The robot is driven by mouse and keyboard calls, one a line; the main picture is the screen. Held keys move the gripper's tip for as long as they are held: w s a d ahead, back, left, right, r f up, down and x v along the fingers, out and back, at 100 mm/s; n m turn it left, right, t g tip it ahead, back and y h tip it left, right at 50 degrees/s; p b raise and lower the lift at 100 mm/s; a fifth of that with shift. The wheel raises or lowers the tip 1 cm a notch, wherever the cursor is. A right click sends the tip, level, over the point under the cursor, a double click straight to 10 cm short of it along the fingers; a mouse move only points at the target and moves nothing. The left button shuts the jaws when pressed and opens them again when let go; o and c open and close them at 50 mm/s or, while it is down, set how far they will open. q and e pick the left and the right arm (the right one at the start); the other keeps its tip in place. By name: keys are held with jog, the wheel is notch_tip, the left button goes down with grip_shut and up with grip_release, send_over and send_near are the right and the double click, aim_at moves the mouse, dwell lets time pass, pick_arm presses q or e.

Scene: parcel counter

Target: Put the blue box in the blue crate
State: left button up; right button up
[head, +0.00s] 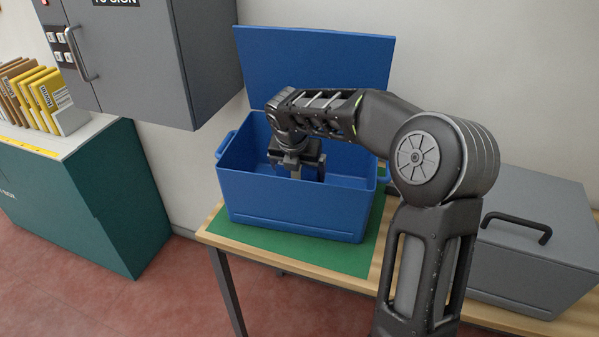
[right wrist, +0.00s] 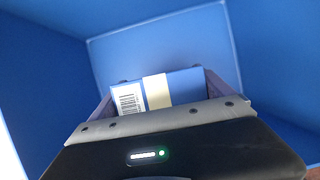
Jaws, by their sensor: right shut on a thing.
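The blue crate (head: 290,207) stands on a green mat on the table, with its blue lid (head: 318,62) raised open at the back. My right gripper (head: 308,172) reaches down into the crate from above. It is shut on the blue box (right wrist: 185,88), which has a white barcode label and a pale band. In the right wrist view the box sits between the fingers with the crate's blue walls around it. In the head view the box is hidden behind the crate's front wall and the gripper. I cannot tell whether the box touches the crate floor. My left gripper is not in view.
A grey lidded box (head: 535,245) with a black handle stands at the right of the table. The green mat (head: 300,252) shows in front of the crate. A grey wall cabinet (head: 150,60) hangs at the upper left, above a teal counter (head: 80,195) with yellow envelopes (head: 40,92).

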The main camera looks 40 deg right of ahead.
jog(key=shift+f, duration=0.2)
jog(key=shift+f, duration=0.55)
jog(key=o, duration=1.8)
jog(key=shift+r, duration=0.35)
jog(key=v, duration=1.2)
jog(key=shift+r, duration=0.2)
